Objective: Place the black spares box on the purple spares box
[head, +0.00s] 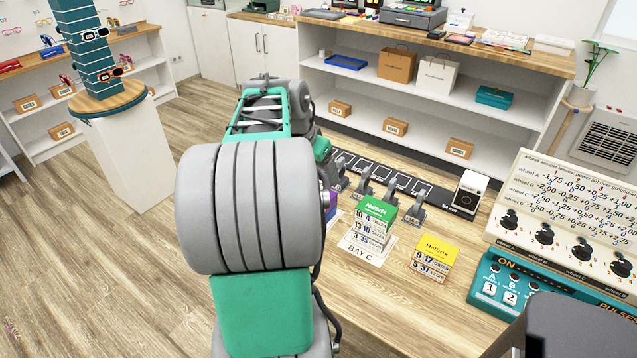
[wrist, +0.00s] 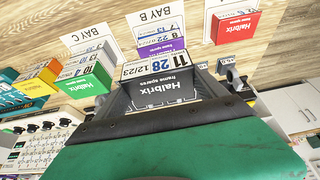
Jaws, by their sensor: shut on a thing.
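The black spares box (wrist: 168,91), marked Halbrix frame spares, is in my gripper (wrist: 165,84) in the wrist view; the fingers are shut on its sides. The purple spares box (wrist: 163,44) shows just beyond the black box, on the BAY B card (wrist: 147,17). The black box hides part of it, and I cannot tell whether the two touch. In the head view only a purple sliver (head: 331,207) shows beside my arm; my gripper and the black box are hidden behind the arm.
A green box (head: 377,208) tops a stack on the BAY C card (head: 351,250). A yellow box (head: 438,249) stands to its right. A red box (wrist: 236,27) stands on another card in the wrist view. A teal control panel (head: 488,290) is at the right. Several grey clamps (head: 389,200) line the back.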

